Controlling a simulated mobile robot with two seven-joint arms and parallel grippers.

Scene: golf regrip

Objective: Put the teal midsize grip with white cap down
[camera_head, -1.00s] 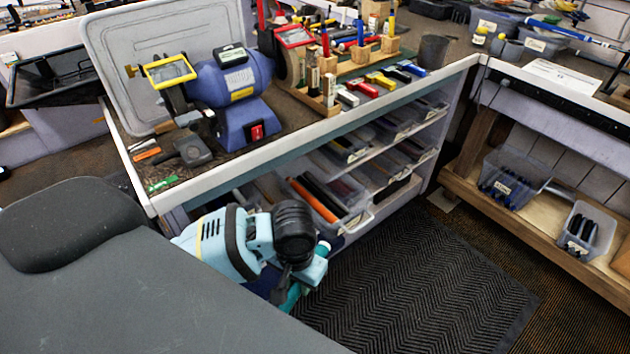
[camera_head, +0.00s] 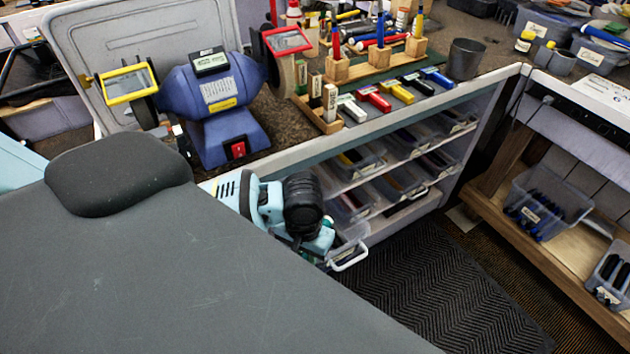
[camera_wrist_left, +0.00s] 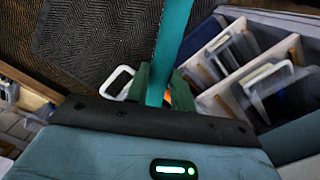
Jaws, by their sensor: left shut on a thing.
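The teal midsize grip (camera_wrist_left: 173,42) shows in the left wrist view as a long teal bar running up out of the top of the picture. My left gripper (camera_wrist_left: 160,85) is shut on it, with a dark green finger on each side. The white cap is not visible. In the head view my left wrist is in front of the bench's open shelves, and it hides the gripper and the grip. In the wrist view the grip is beside the clear bins and above the dark floor mat. My right gripper is in neither view.
Clear bins (camera_head: 397,182) fill the shelves under the bench. One white-handled bin (camera_head: 350,256) is close to my left wrist. A blue grinder (camera_head: 219,100) and a wooden rack (camera_head: 372,68) stand on the bench. A black mat (camera_head: 430,290) covers clear floor. A low wooden shelf (camera_head: 530,245) is at right.

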